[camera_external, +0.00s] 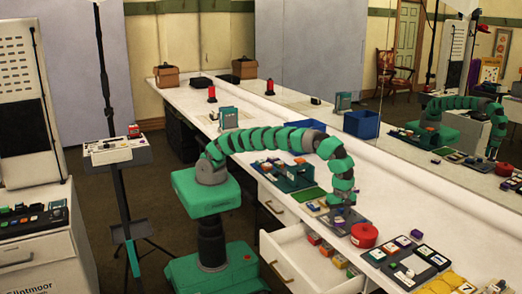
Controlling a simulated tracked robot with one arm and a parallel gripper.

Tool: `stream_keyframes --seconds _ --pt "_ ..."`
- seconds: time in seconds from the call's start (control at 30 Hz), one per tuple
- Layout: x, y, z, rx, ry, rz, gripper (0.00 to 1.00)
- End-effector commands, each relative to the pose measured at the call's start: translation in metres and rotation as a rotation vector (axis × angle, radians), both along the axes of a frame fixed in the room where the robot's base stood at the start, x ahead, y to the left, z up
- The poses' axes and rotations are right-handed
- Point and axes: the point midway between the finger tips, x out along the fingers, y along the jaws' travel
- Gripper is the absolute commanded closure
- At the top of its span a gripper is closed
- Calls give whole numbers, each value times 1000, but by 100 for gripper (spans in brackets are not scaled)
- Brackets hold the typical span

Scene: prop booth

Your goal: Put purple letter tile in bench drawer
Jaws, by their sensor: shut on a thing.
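My gripper (347,212) points down over a dark grey tray (338,229) on the white bench, behind the open drawer. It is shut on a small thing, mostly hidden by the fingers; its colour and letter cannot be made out. I cannot pick out a purple letter tile with certainty. The white bench drawer (285,249) is pulled out at the bench front, below and left of my gripper. Several small coloured blocks (328,250) lie along its right side, and its left part looks bare.
A red round pot (364,235) stands close to the right of my gripper. A dark board with white tiles (410,262) lies further right. A mirror runs along the bench's back.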

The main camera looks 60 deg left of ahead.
Motion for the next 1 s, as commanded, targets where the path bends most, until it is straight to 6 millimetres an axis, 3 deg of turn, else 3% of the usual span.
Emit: stream_keyframes --seconds 0.37,0.7,1.0 --pt "-51 -23 -13 -2 -2 -40 79" --pt "-83 -24 -30 -3 -2 -70 79" --pt "-116 -12 -62 -2 -1 -109 79"
